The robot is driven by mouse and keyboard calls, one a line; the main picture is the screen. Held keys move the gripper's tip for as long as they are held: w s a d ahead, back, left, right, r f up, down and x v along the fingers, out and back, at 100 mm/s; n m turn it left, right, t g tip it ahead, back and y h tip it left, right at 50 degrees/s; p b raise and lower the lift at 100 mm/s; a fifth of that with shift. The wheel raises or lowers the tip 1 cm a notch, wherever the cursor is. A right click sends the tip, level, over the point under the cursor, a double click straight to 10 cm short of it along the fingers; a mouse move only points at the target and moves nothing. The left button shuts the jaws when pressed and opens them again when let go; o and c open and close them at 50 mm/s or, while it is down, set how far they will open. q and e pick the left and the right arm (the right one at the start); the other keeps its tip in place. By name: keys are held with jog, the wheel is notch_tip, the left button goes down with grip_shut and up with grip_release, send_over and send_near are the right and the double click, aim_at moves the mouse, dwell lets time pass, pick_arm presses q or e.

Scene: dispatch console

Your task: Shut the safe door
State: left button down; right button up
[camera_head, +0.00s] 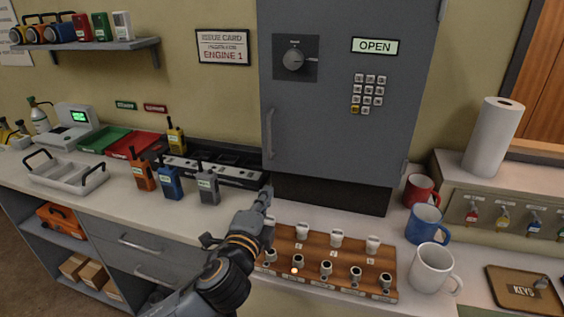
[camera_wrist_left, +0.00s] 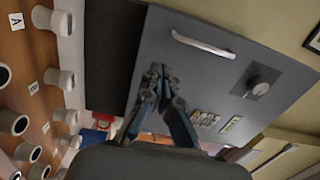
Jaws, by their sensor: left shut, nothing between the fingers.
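The grey safe door (camera_head: 330,120) stands at the centre of the head view, with a dial (camera_head: 294,59), a keypad (camera_head: 367,94), a vertical handle (camera_head: 270,133) on its left side and a sign reading OPEN (camera_head: 375,46). A dark strip (camera_head: 335,194) shows below its bottom edge. How far the door stands from its frame I cannot tell. My left gripper (camera_head: 264,194) is shut and empty, low by the door's bottom left corner. In the left wrist view, the gripper (camera_wrist_left: 157,74) shows in front of the door (camera_wrist_left: 170,70) and its handle (camera_wrist_left: 203,44). My right gripper is not in view.
A wooden rack (camera_head: 315,262) with white-topped stamps lies just right of my left arm. Red, blue and white mugs (camera_head: 432,267) stand on its right. Radios (camera_head: 170,183) and a charger strip (camera_head: 205,168) are on the left. A paper roll (camera_head: 494,138) stands at right.

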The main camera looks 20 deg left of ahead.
pick_arm(q)
jog(key=p, duration=0.1)
send_near(282, 160)
jog(key=w+p, duration=0.1)
jog(key=w, duration=0.5)
jog(key=shift+d+p, duration=0.1)
jog(key=shift+p, duration=0.2)
jog(key=shift+w, duration=0.55)
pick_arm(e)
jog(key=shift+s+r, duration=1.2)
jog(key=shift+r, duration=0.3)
